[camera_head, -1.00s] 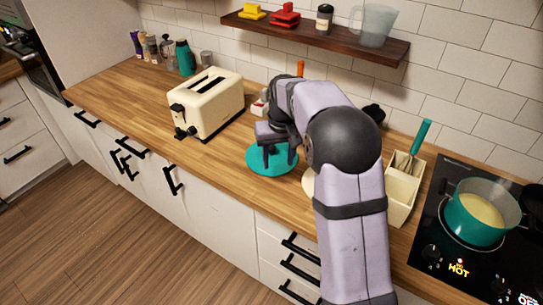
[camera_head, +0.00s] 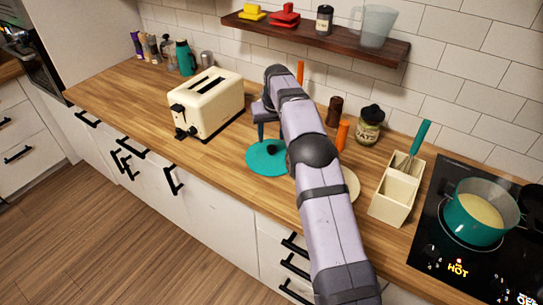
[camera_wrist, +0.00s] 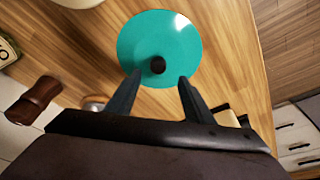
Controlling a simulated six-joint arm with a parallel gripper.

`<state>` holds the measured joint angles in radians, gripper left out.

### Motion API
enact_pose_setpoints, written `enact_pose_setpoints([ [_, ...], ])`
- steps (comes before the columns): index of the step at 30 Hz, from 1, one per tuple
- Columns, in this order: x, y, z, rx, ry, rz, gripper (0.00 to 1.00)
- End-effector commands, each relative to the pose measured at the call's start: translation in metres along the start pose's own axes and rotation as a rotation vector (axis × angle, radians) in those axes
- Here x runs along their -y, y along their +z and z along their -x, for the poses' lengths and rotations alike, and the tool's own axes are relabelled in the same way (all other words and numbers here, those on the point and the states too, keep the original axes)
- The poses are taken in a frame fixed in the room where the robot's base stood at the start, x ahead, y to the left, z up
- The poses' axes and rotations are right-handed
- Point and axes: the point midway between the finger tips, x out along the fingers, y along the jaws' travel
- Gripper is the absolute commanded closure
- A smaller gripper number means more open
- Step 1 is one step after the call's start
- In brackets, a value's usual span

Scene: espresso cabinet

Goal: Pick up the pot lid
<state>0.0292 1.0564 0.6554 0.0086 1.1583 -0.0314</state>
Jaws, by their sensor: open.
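The pot lid (camera_head: 264,159) is a flat teal disc with a dark round knob, lying on the wooden counter in front of the toaster. In the wrist view the lid (camera_wrist: 185,40) shows whole, with its knob (camera_wrist: 157,65) near its lower middle. My gripper (camera_wrist: 157,76) is open and empty, and its two fingers point toward the lid with the knob between and just beyond the tips in the picture. In the head view my gripper (camera_head: 262,122) is at the lid's far side, partly hidden by my arm. I cannot tell its height above the counter.
A cream toaster (camera_head: 207,103) stands left of the lid. A dark brown shaker (camera_head: 334,111), a jar (camera_head: 369,127) and a cream utensil holder (camera_head: 396,190) stand to the right. A teal pot (camera_head: 478,212) sits on the stove. The counter's front left is clear.

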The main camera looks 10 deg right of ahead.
Motion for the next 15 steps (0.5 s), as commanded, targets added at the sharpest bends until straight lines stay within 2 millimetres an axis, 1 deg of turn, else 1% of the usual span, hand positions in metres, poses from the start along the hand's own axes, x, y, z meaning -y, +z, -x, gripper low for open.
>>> enact_pose_setpoints([
  [5,0.000,0.000,-0.013,0.002,0.000,0.000,0.53],
  [11,-0.001,0.001,-0.017,0.002,0.000,0.000,0.53],
  [15,-0.002,0.002,-0.027,0.005,0.000,0.000,0.53],
])
